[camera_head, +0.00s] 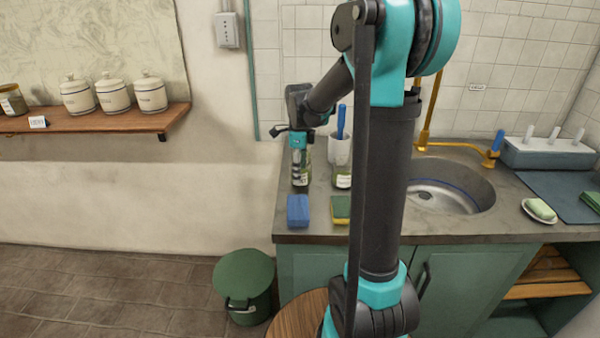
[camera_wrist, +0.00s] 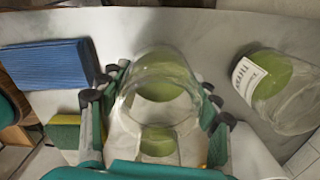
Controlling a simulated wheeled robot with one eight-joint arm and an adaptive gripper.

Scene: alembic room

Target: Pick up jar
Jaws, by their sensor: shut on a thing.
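A clear glass jar (camera_wrist: 160,95) with green contents stands between the fingers of my gripper (camera_wrist: 160,98) in the wrist view. The fingers touch it on both sides, shut on it. In the head view my gripper (camera_head: 300,152) points down over a glass jar (camera_head: 301,174) at the counter's left end, partly hiding its top. A second labelled jar (camera_head: 342,177) stands just right of it. I cannot tell whether the held jar is clear of the counter.
A blue cloth or sponge (camera_head: 298,210) and a yellow-green sponge (camera_head: 340,208) lie at the counter's front edge. A cup with a blue-handled brush (camera_head: 339,150) stands behind. The sink (camera_head: 450,190) is right of my arm. A green bin (camera_head: 244,280) is on the floor.

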